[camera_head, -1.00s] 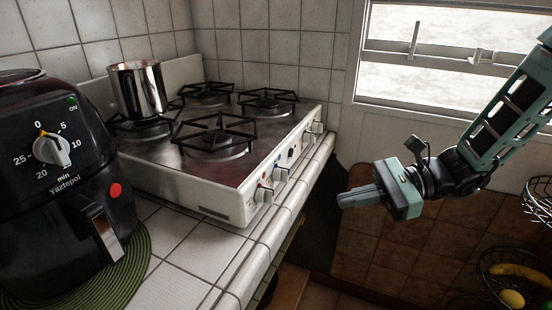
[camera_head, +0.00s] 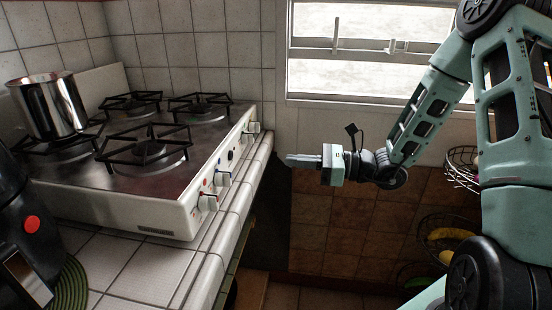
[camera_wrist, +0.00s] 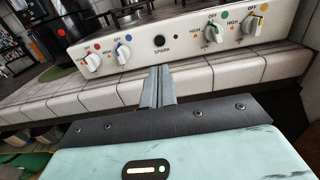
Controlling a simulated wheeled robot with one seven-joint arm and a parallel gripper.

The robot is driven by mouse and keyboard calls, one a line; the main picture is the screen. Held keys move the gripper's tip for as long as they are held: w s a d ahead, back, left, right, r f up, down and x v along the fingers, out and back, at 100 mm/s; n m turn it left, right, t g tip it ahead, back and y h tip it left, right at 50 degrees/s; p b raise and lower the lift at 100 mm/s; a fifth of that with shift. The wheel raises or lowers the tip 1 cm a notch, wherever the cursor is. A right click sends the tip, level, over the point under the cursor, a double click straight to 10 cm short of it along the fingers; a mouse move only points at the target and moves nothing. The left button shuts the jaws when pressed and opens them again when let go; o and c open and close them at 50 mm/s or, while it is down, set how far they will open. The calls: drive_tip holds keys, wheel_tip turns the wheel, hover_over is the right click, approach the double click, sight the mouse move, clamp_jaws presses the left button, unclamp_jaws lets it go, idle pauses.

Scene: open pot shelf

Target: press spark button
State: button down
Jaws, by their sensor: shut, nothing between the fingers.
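The spark button (camera_wrist: 159,40) is a round black button on the stove's white front panel, above the word SPARK in the wrist view. It also shows as a small dark dot on the panel in the head view (camera_head: 230,155). My gripper (camera_head: 289,160) is shut and empty, and points left at the panel, apart from it, beyond the counter edge. In the wrist view its fingertips (camera_wrist: 160,71) appear just below the button and close to in line with it. The stove (camera_head: 165,210) has black grates on top.
Knobs flank the button, including one with a blue dot (camera_wrist: 123,53) and one with a green dot (camera_wrist: 213,32). A tiled counter edge (camera_wrist: 100,98) juts out below the panel. A steel pot (camera_head: 48,106) stands on a back-left burner. A window (camera_head: 360,50) is behind my arm.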

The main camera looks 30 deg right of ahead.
sight(232, 154)
drive_tip(key=p+x, duration=0.1)
drive_tip(key=x, duration=1.1)
drive_tip(key=shift+w+a, duration=0.15)
drive_tip(key=shift+a, duration=0.2)
drive_tip(key=shift+w+a+r, duration=0.15)
drive_tip(key=shift+w+a, duration=0.25)
drive_tip(key=shift+a, duration=0.2)
drive_tip(key=shift+d, duration=0.1)
